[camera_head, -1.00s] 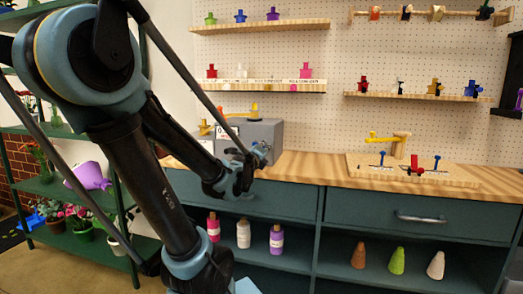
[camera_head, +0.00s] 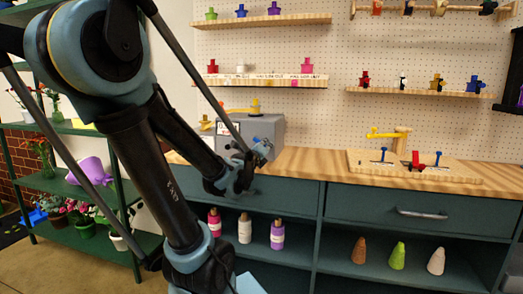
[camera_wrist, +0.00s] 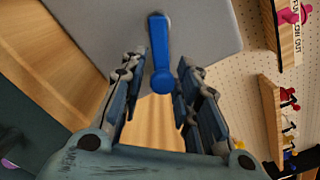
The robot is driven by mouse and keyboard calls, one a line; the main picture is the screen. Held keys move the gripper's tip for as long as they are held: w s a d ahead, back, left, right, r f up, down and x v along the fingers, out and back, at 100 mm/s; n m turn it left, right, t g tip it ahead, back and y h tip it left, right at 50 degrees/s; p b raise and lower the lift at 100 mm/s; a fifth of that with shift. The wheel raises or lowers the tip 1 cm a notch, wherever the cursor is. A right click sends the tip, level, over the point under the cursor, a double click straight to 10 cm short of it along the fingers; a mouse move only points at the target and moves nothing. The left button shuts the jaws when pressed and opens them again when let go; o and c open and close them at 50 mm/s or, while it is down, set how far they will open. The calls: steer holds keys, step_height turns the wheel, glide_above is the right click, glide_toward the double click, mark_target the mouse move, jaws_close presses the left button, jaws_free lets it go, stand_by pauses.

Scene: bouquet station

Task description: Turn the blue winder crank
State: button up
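The blue winder crank (camera_wrist: 161,55) shows in the wrist view as a bar with a round knob at its lower end. It is on the face of the grey winder box (camera_wrist: 215,25), which also shows on the counter in the head view (camera_head: 266,127). My gripper (camera_wrist: 161,72) is open, with the crank's knob between its two fingers and a visible gap on each side. In the head view my gripper (camera_head: 262,153) is in front of the box. The crank is mostly hidden there by my gripper.
The wooden counter (camera_head: 310,163) runs right to a board (camera_head: 440,173) with a yellow-handled tool and small blue and red parts. Shelves with small coloured figures hang on the pegboard above. A green plant rack (camera_head: 85,200) stands at left. Bottles stand on the shelf below.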

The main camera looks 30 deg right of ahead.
stand_by(0.4)
steer(key=v, duration=1.1)
steer(key=shift+s+a, duration=0.15)
steer(key=shift+a, duration=0.25)
stand_by(0.5)
stand_by(0.6)
